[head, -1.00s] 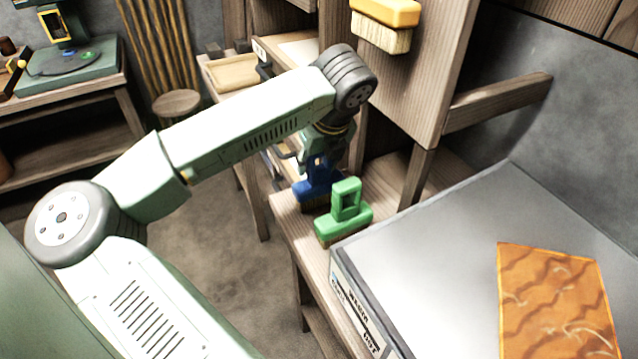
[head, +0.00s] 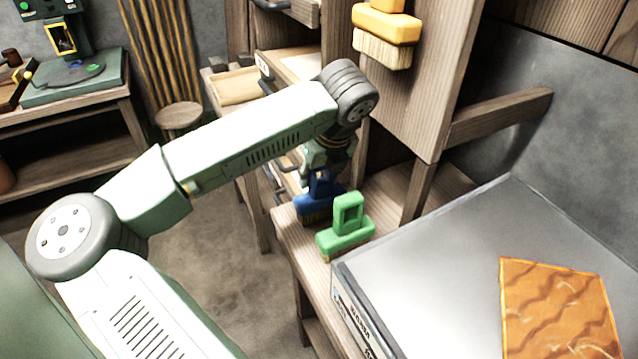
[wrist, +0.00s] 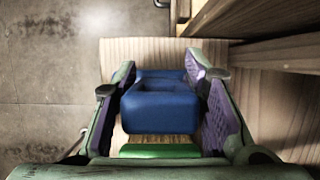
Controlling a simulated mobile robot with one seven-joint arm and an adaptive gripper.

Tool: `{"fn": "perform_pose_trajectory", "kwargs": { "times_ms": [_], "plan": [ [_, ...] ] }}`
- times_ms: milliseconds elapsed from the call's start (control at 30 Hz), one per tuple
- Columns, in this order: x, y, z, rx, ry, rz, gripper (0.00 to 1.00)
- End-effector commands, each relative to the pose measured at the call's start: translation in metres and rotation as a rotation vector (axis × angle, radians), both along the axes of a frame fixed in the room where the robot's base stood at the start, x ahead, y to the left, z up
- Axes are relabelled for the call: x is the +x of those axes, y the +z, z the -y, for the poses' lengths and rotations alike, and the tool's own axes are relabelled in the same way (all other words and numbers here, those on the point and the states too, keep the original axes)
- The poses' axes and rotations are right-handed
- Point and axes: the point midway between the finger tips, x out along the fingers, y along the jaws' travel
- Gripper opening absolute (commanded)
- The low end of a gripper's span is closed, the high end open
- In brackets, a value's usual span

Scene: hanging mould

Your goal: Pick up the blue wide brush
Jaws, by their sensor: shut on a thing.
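The blue wide brush (head: 319,203) stands on the wooden shelf, just left of and behind a green brush in the head view. In the wrist view the blue brush (wrist: 160,104) lies between the two purple-padded fingers of my gripper (wrist: 168,108). My gripper (head: 320,172) comes down on it from above and is shut on its handle. The brush's bristles are mostly hidden. I cannot tell whether it is clear of the shelf.
The green brush (head: 346,228) stands close beside the blue one, and its edge shows in the wrist view (wrist: 160,151). A yellow brush (head: 385,35) hangs on the wooden panel above. A grey-topped bench (head: 440,270) with an orange sheet (head: 556,305) is at the right.

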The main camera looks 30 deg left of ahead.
Motion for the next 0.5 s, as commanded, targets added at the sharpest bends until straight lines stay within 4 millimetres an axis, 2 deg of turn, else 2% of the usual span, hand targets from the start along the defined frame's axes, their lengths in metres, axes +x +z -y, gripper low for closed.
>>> {"fn": "perform_pose_trajectory", "kwargs": {
  "times_ms": [167,333,500],
  "plan": [
    [0.001,0.01,-0.001,0.003,0.001,0.003,0.0],
    [0.001,0.031,-0.001,0.003,0.001,0.004,0.0],
    [-0.029,0.031,-0.018,0.001,0.006,0.002,0.0]
  ]
}}
